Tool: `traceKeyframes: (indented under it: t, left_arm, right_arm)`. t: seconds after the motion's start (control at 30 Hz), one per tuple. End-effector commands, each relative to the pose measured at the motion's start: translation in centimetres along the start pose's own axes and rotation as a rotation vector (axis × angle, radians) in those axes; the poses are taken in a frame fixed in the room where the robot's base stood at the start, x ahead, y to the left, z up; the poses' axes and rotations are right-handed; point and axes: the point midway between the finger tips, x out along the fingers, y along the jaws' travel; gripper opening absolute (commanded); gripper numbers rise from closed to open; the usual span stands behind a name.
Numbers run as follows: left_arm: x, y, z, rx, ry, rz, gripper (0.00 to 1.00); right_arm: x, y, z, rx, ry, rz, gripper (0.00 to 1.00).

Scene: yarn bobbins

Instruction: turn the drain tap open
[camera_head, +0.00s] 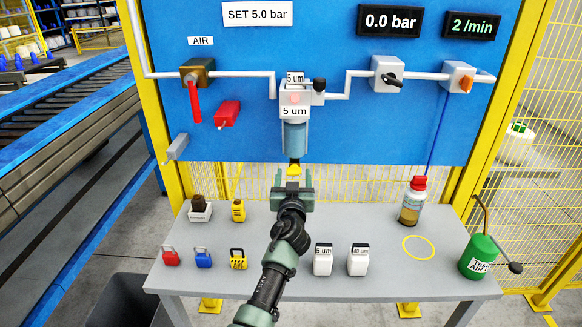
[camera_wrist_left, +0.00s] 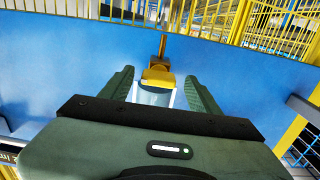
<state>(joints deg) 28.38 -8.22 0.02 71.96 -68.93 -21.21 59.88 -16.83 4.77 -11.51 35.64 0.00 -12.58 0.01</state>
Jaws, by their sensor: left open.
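The drain tap (camera_head: 294,169) is a small yellow piece under the filter's blue bowl (camera_head: 295,137), with a dark stem above it. My left gripper (camera_head: 293,180) is just below it, pointing up at the panel, with its two fingers apart. In the left wrist view the yellow tap (camera_wrist_left: 158,76) shows between the open fingers, with the pale bowl (camera_wrist_left: 152,97) beyond the palm edge. I cannot tell whether a finger touches the tap. My right gripper is not in view.
A blue panel (camera_head: 350,130) carries pipes, a red air lever (camera_head: 194,102) and displays. A yellow ring (camera_head: 418,247) marks a clear spot.

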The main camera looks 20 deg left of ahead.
Motion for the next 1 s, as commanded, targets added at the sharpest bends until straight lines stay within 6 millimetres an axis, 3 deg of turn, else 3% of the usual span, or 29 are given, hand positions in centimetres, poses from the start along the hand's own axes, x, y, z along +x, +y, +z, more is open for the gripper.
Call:
traceKeyframes:
  t: [0.2,0.4,0.47,0.63,1.0]
  left_arm:
    - [-0.1,0.3,0.1,0.001,-0.001,-0.001,0.62]
    - [-0.1,0.3,0.1,0.001,-0.001,-0.001,0.62]
    - [-0.1,0.3,0.1,0.001,-0.001,-0.001,0.48]
    - [-0.1,0.3,0.0,0.001,-0.001,-0.001,0.01]
    - [-0.1,0.3,0.1,0.059,0.000,0.000,0.00]
  right_arm:
    - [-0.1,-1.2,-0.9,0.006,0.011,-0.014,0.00]
    - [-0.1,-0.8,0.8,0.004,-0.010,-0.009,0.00]
    - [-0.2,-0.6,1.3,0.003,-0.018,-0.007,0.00]
    - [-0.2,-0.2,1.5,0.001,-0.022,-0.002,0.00]
    - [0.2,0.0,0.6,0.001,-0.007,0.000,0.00]
